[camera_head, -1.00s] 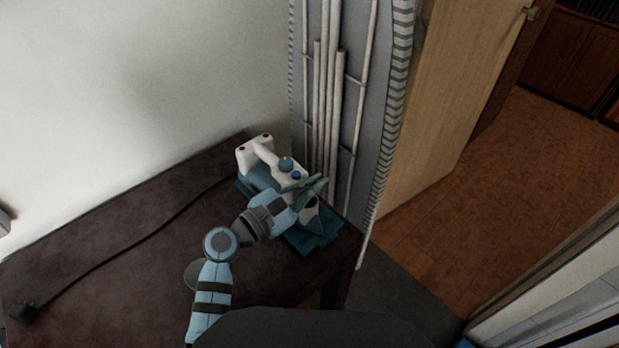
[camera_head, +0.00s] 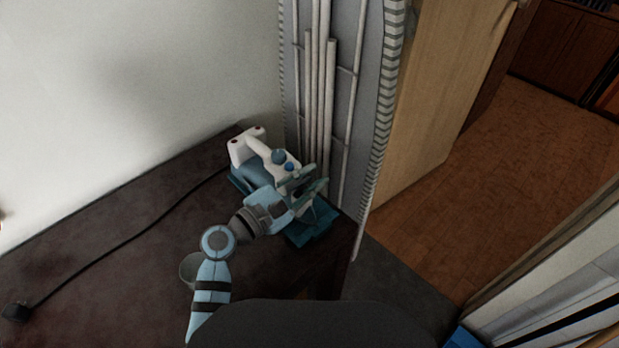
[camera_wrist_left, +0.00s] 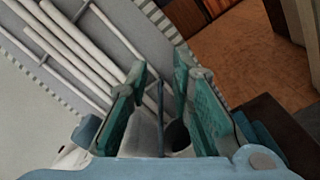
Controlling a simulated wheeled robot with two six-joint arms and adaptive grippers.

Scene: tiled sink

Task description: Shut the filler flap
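A white and teal iron (camera_head: 250,148) with blue knobs on top lies on the brown table by the wall. Its teal base shows beyond my gripper on the right. My left gripper (camera_head: 316,188) is at the iron's right-hand end, over its front part. In the left wrist view its green-padded fingers (camera_wrist_left: 162,88) stand apart, with a grey part of the iron (camera_wrist_left: 143,133), a dark round opening (camera_wrist_left: 179,135) and a thin upright piece (camera_wrist_left: 160,112) between them. I cannot tell whether the thin piece is the filler flap or whether a finger touches it. My right gripper is out of view.
White pipes (camera_head: 328,110) on a grey panel rise close behind the iron. A black cord (camera_head: 125,240) runs left across the table. The table's right edge is near the gripper. The table's left part is mostly clear. A wooden door (camera_head: 430,100) stands beyond.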

